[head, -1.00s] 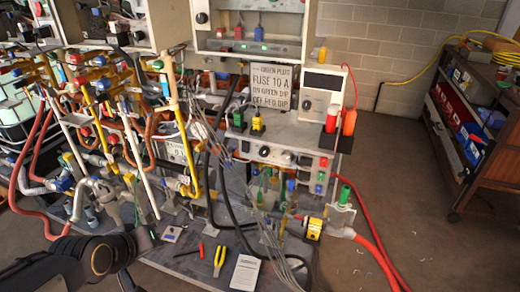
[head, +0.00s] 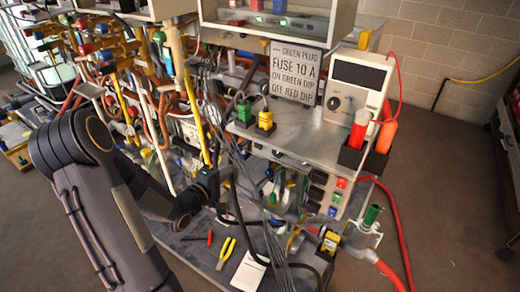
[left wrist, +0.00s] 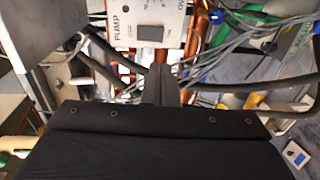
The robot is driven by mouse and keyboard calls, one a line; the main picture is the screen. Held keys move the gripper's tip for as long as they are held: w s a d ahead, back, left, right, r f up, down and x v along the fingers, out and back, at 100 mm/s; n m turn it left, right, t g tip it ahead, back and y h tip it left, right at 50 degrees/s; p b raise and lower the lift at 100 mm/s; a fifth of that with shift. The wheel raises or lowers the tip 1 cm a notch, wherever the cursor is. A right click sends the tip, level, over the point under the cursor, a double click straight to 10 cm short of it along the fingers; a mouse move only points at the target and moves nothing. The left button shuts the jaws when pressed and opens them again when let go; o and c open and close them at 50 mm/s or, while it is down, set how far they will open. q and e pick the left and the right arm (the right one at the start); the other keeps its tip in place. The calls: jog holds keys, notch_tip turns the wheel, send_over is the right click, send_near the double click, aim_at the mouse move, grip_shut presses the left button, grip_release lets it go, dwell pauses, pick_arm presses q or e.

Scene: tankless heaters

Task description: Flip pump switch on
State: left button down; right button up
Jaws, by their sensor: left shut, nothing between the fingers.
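The white pump panel (left wrist: 128,12) shows at the top of the left wrist view, with the word PUMP on it. Its dark rocker switch (left wrist: 150,32) sits beside the label. I cannot tell which way it is set. My left gripper (left wrist: 162,72) is shut and empty, its fingertips pointing at the panel's lower edge near the switch. I cannot tell whether they touch it. In the head view my left gripper (head: 212,182) is among the pipes and cables at the middle of the rig; the switch cannot be made out there. My right gripper is not in view.
Grey cables (head: 240,165) hang close to the left gripper's right side. A bench with a meter (head: 352,88) and a fuse sign (head: 292,72) stands to the right. Pliers (head: 226,252) and a white sheet (head: 249,272) lie on the base plate. The floor at right is mostly clear.

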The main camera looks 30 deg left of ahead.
aim_at(258, 147)
pick_arm(q)
jog(key=w, duration=0.4)
jog(key=w+f, duration=0.1)
jog(key=w, duration=0.4)
jog(key=w+d+p, duration=0.1)
jog(key=w, duration=0.3)
jog(key=shift+w+f, duration=0.35)
jog(key=shift+w, duration=0.05)
jog(key=shift+w+t+b, duration=0.2)
jog(key=shift+t+b, duration=0.1)
jog(key=shift+b, duration=0.5)
jog(key=shift+d+f, duration=0.1)
